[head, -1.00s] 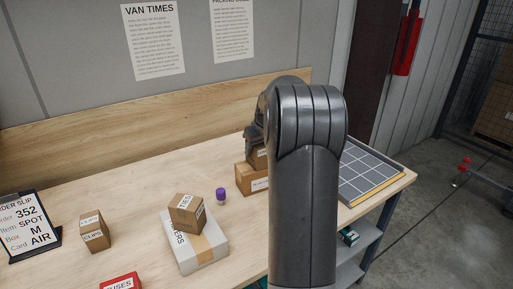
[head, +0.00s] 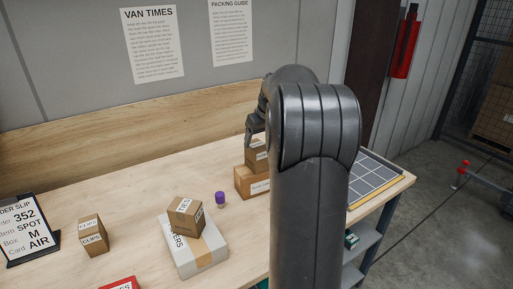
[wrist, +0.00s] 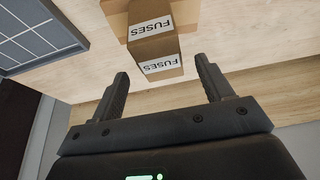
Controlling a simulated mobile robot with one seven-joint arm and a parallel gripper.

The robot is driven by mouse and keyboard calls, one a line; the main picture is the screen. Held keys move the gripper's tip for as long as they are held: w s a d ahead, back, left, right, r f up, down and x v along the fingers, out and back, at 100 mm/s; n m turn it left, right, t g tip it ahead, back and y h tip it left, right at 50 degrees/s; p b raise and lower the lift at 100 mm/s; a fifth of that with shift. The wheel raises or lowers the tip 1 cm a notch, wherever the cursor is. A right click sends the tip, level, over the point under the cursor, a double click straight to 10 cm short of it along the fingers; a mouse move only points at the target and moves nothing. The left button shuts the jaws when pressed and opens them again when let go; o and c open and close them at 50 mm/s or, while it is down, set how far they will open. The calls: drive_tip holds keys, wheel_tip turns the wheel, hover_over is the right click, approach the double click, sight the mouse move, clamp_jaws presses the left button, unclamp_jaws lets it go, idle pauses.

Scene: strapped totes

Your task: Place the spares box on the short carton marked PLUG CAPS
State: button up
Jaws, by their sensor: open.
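A small brown box labelled FUSES (wrist: 155,52) sits on top of a wider, low brown carton (wrist: 115,6) in the wrist view. In the head view the small box (head: 257,156) and the carton (head: 244,183) stand at the back of the bench, partly hidden by my arm. The carton's label is too small to read. No label reading "spares" is legible. My gripper (head: 252,137) is open and empty, just above and clear of the small box. In the wrist view its fingers (wrist: 163,72) are spread wide, with the box beyond their tips.
A brown TIES box (head: 184,212) sits on a white carton (head: 200,258). A brown CLIPS box (head: 92,236), a red box (head: 120,283), a purple-capped bottle (head: 220,199) and an order slip stand (head: 28,230) are on the bench. A gridded tray (head: 375,180) lies right.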

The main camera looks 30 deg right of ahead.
drive_tip(key=v, duration=0.5)
drive_tip(key=s+a+r, duration=0.2)
drive_tip(key=s+a, duration=0.5)
drive_tip(key=a, duration=0.3)
drive_tip(key=s+a+r, duration=0.1)
drive_tip(key=s+a, duration=0.6)
drive_tip(key=a, duration=0.3)
drive_tip(key=s+a+f, duration=0.3)
drive_tip(key=s+a, duration=0.1)
drive_tip(key=s, duration=0.4)
drive_tip(key=s+a+f+t, duration=0.1)
drive_tip(key=s+a+f, duration=0.3)
drive_tip(key=s, duration=0.4)
drive_tip(key=shift+a, duration=0.45)
